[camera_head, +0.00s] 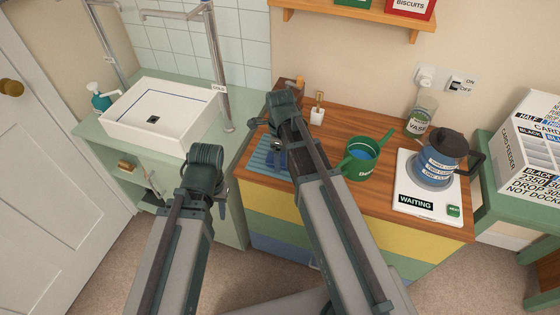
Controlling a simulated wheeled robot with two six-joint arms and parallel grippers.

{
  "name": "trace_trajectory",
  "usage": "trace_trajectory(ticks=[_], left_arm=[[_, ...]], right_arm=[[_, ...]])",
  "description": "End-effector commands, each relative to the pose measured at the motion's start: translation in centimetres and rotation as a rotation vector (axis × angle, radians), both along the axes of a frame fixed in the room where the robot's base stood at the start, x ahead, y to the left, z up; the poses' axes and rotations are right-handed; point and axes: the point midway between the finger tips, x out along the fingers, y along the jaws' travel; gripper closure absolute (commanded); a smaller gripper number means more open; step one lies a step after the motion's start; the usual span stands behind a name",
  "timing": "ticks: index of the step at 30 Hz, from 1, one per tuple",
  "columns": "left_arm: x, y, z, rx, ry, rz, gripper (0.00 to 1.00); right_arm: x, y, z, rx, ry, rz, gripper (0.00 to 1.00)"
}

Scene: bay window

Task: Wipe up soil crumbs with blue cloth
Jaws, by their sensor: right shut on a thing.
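My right gripper (277,148) points down over the left end of the wooden worktop, partly hidden by its own arm. It is shut on a small dark blue piece (279,161), which looks like the blue cloth, at a blue ribbed mat (258,158). I cannot tell whether the cloth touches the mat. My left gripper (217,203) hangs in front of the green sink counter, away from the worktop; its fingers are mostly hidden, so their opening is unclear. I cannot make out soil crumbs; the arm hides part of the worktop.
A green watering can (360,158) stands right of my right arm. A small white pot (317,115) is behind it. A white sink (160,112) is at left.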

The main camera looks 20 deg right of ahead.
Motion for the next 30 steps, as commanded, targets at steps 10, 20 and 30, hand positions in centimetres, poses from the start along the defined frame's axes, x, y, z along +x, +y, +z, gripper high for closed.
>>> trace_trajectory(ticks=[10, 20, 30], left_arm=[[0.0, 0.0, 0.1, 0.000, 0.000, 0.000, 0.61], [0.0, 0.0, 2.4, 0.000, 0.000, 0.000, 0.61], [0.0, 0.0, 5.0, 0.000, 0.000, 0.000, 0.61]], right_arm=[[0.0, 0.0, 0.1, 0.000, 0.000, 0.000, 1.00], [0.0, 0.0, 2.4, 0.000, 0.000, 0.000, 1.00], [0.0, 0.0, 5.0, 0.000, 0.000, 0.000, 1.00]])
